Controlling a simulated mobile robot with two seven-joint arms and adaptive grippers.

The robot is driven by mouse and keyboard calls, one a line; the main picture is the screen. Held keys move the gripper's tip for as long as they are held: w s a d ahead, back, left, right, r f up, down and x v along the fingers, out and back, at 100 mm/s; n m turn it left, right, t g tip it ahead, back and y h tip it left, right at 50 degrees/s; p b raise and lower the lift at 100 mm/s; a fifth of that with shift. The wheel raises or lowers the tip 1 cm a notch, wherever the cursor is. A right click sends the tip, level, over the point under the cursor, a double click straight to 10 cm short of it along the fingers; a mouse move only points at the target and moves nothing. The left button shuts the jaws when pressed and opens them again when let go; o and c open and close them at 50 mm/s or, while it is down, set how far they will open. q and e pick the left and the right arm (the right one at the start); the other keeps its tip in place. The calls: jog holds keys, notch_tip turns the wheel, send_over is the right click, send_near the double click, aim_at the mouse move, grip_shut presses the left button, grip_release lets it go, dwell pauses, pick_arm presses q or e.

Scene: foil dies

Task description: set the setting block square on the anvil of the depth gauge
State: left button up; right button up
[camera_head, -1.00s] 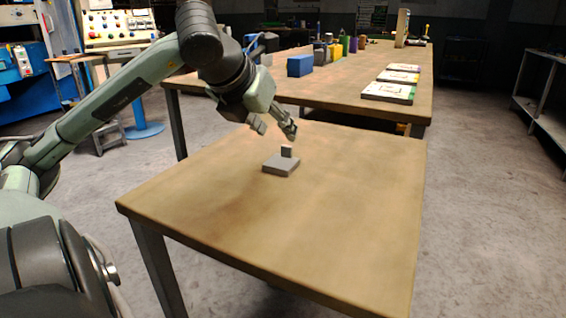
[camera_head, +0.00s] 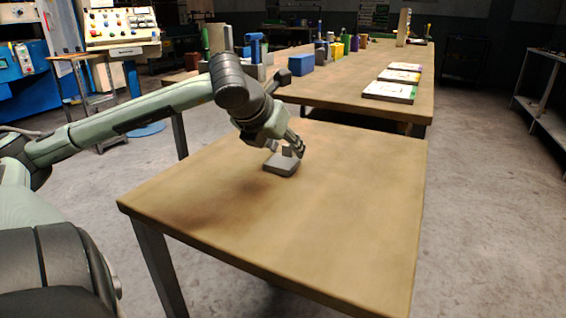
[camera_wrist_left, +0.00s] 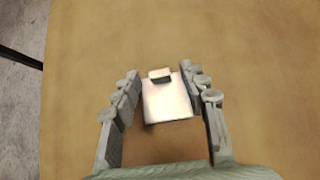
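A flat grey square plate (camera_head: 280,167) lies on the near table, with a small dark block (camera_head: 288,151) at its far edge. In the left wrist view the plate (camera_wrist_left: 166,102) looks pale and the small block (camera_wrist_left: 160,74) shows at its top edge. I cannot tell for sure which is the setting block and which is part of the depth gauge. My left gripper (camera_head: 286,146) is open above them. In the left wrist view its fingers (camera_wrist_left: 159,70) stand apart on either side of the block and plate, with nothing held. My right gripper is not in view.
The near wooden table (camera_head: 330,220) is otherwise bare. A second table behind holds a blue box (camera_head: 300,65), several coloured containers and flat white-topped boards (camera_head: 389,92). A shelf (camera_head: 540,115) stands at the right.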

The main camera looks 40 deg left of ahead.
pick_arm(q)
grip_shut()
jog(key=shift+r, duration=0.1)
